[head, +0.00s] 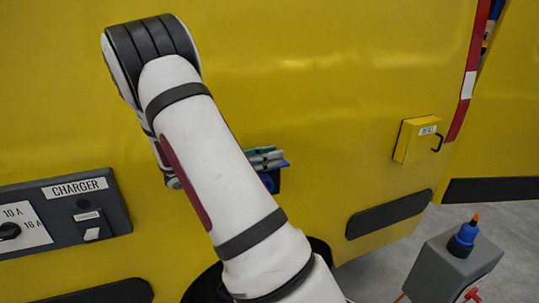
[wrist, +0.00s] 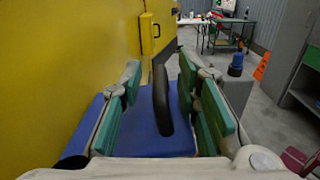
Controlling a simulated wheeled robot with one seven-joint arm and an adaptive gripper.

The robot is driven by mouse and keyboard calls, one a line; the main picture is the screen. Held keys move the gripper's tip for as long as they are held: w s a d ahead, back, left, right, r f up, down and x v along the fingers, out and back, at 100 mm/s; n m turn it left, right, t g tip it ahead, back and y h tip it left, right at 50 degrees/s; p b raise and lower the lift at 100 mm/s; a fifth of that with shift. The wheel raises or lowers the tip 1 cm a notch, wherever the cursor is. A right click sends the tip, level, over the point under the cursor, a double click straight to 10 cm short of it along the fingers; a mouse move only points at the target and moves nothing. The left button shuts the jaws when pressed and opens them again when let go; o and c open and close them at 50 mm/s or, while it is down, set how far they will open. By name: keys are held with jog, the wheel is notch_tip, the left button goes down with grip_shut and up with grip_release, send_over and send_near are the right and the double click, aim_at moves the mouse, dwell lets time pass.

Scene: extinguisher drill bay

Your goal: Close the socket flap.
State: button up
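A blue panel (wrist: 150,138), which looks like the socket flap, lies between and beneath my gripper's fingers in the wrist view. A dark upright curved piece, perhaps its handle, stands between the fingers. My gripper (wrist: 160,82) is open, with green pads on either side of this dark piece; I see gaps on both sides. In the head view my gripper (head: 268,158) is beside the yellow wall, partly hidden by my arm. A little blue (head: 270,182) shows just below it. The socket itself is hidden.
A charger panel (head: 70,212) is on the wall at left. A yellow box with a dark handle (head: 414,140) sticks out at right. A grey post (head: 450,272) with a blue-topped fitting stands at lower right. Tables (wrist: 232,22) stand far off across open floor.

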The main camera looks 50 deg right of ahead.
grip_shut()
jog(key=shift+s+a+f+m, duration=0.4)
jog(key=shift+s+f+m, duration=0.25)
jog(key=shift+m, duration=0.35)
notch_tip(320, 180, down, 16)
jog(key=w+m, duration=0.1)
jog(key=m, duration=1.5)
jog(key=shift+w+d+f, duration=0.25)
jog(key=shift+w+d, duration=0.1)
